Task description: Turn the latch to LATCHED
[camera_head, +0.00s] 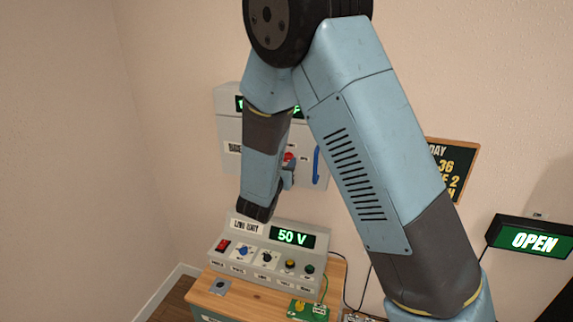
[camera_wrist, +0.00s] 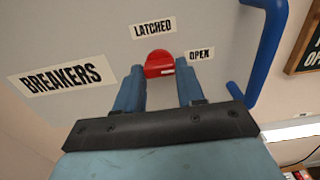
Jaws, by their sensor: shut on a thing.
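The latch is a red knob (camera_wrist: 158,58) on the grey breaker panel. In the wrist view the label LATCHED (camera_wrist: 154,29) is above it and the label OPEN (camera_wrist: 200,55) is to its right. A small white mark shows on its near face; I cannot tell which label the knob points to. My gripper (camera_wrist: 161,76) has its two blue fingers on either side of the knob, shut on it. In the head view the latch (camera_head: 288,157) is a small red spot beside my gripper (camera_head: 289,174), partly hidden by my arm.
A blue handle (camera_wrist: 266,50) stands out from the panel to the right of the latch. The label BREAKERS (camera_wrist: 62,76) is to its left. Below, a console (camera_head: 262,252) with a 50 V display and several controls stands on a wooden table (camera_head: 237,302). An OPEN sign (camera_head: 534,240) is at the right.

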